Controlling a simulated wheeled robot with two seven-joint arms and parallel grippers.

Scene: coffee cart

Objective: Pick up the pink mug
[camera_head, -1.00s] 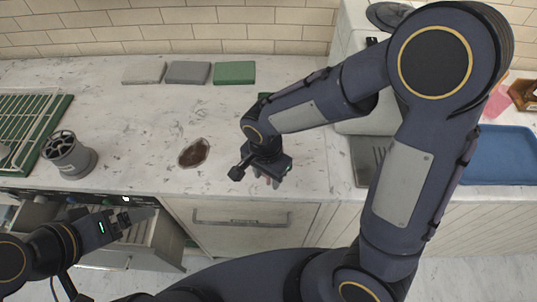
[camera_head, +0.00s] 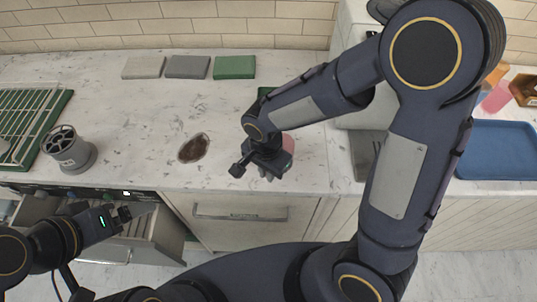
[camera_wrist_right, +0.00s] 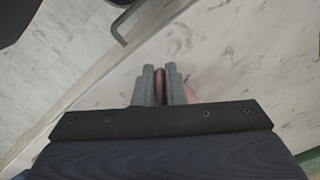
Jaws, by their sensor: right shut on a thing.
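A pink mug (camera_head: 288,143) shows only in part behind my right gripper (camera_head: 268,176) in the head view, above the front of the marble counter. In the right wrist view, the fingers of that gripper (camera_wrist_right: 167,80) are close together, with a thin pinkish strip of the mug (camera_wrist_right: 160,86) between them and a little pink beside the right finger. The right gripper is shut on the mug. Most of the mug is hidden, and I cannot tell whether it touches the counter. My left gripper (camera_head: 122,214) is low at the left, by the open drawer; its finger opening is unclear.
A brown spill (camera_head: 194,148) lies on the counter (camera_head: 120,130). A grey cup-like container (camera_head: 70,152) and a green tray with a rack (camera_head: 58,125) are left. Grey and green blocks (camera_head: 234,67) line the back. A blue tray (camera_head: 497,150) and another pink item (camera_head: 495,97) are right.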

